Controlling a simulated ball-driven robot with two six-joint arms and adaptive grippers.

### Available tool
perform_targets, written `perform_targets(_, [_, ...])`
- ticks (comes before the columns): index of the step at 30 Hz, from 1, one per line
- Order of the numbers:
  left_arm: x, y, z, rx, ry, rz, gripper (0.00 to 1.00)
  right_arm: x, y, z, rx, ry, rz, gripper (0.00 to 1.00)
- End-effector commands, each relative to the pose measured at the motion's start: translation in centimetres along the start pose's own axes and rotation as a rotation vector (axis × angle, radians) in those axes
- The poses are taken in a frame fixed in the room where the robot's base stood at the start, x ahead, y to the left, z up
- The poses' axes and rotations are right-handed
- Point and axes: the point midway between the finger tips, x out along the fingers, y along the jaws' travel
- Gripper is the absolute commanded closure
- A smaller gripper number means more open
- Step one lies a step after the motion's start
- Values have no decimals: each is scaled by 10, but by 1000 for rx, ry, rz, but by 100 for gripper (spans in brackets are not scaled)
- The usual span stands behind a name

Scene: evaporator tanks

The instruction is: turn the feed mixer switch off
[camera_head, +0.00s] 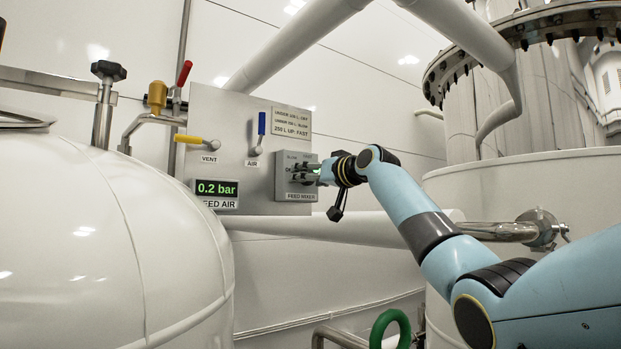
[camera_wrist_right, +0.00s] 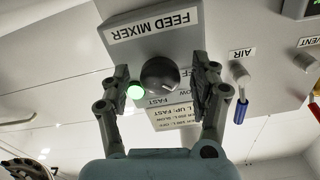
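The feed mixer switch is a dark round knob (camera_wrist_right: 159,74) on a grey box labelled FEED MIXER (camera_head: 297,178). A pale mark on the knob points to the lower right in the right wrist view, roughly toward a partly hidden label ending in "OW". A green lamp (camera_wrist_right: 135,91) beside the knob is lit. My right gripper (camera_wrist_right: 163,80) is open, with one finger on each side of the knob and a visible gap to each side. In the head view my right gripper (camera_head: 312,172) is at the box front, and it partly hides the knob. My left gripper is out of view.
A blue-handled AIR valve (camera_head: 260,130) and a yellow-handled VENT valve (camera_head: 197,141) are on the panel left of the box. A 0.2 bar display (camera_head: 216,189) sits below them. A white tank (camera_head: 110,240) fills the left; a white pipe (camera_head: 330,228) runs below the box.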

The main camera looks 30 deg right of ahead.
Motion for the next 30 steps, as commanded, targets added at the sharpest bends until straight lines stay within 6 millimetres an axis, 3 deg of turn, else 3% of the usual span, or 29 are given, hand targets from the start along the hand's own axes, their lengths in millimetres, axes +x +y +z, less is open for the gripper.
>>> perform_targets(2, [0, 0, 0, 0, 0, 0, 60, 0, 0, 0, 0, 0, 0, 48])
perform_targets(12, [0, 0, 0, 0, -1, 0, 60, 0, 0, 0, 0, -1, 0, 92])
perform_targets(22, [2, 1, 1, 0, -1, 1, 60, 0, 0, 0, -27, -1, 0, 92])
perform_targets(30, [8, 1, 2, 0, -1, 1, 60, 0, 1, 1, -175, -1, -1, 92])
